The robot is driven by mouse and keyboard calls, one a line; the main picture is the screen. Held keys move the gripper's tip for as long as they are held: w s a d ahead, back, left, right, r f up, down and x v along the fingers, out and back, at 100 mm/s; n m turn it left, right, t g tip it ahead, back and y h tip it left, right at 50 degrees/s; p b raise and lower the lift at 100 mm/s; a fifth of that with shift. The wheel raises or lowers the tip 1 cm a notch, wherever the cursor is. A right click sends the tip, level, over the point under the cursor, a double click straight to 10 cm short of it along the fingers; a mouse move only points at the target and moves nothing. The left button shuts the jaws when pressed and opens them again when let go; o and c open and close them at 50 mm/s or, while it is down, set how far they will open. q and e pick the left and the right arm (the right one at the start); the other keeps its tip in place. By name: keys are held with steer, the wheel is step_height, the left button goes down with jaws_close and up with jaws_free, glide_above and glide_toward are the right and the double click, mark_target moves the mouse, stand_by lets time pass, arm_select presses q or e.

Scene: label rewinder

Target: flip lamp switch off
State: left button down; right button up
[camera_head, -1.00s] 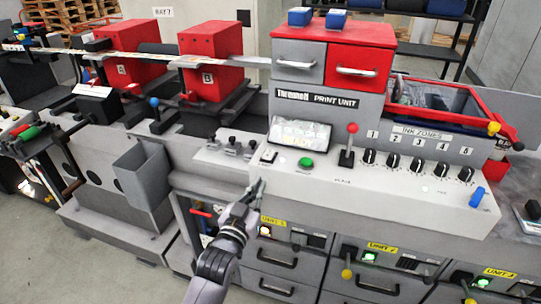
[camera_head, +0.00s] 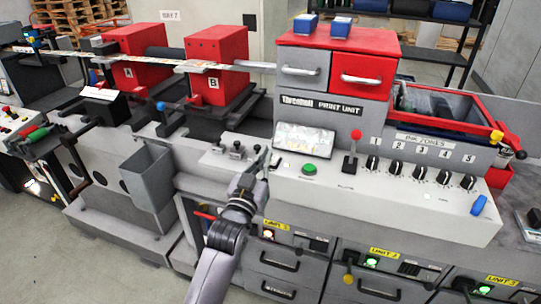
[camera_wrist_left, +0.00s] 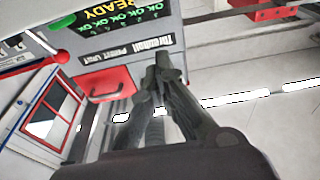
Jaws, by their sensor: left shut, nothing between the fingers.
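The print unit's light control panel (camera_head: 395,192) carries a green button (camera_head: 310,169), a red-knobbed lever (camera_head: 354,150) and several black knobs. A small dark switch (camera_head: 276,161) sits at the panel's left end, partly hidden by my left gripper; I cannot read its label or its position. My left gripper (camera_head: 264,153) is shut and empty, its tips close to that switch; I cannot tell whether they touch. In the left wrist view the shut fingers (camera_wrist_left: 163,62) point toward the upside-down print unit plate (camera_wrist_left: 127,48). My right gripper is not in view.
A display screen (camera_head: 304,138) stands just right of my left gripper. Small dark levers (camera_head: 237,150) stand to its left. A grey bin (camera_head: 147,176) hangs lower left. Red blocks A (camera_head: 136,55) and B (camera_head: 217,64) stand behind, with a label strip running past them.

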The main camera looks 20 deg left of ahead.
mark_target(271, 170)
arm_select(q)
steer(key=w, duration=0.2)
steer(key=w+r+p, duration=0.1)
steer(key=w, duration=0.1)
step_height(271, 170, down, 3)
steer(key=shift+w+f+p, duration=0.1)
steer(key=shift+w+p, duration=0.05)
steer(key=shift+p, duration=0.35)
steer(key=shift+s+f, duration=0.2)
steer(key=shift+f, duration=0.3)
steer(key=shift+w+d, duration=0.1)
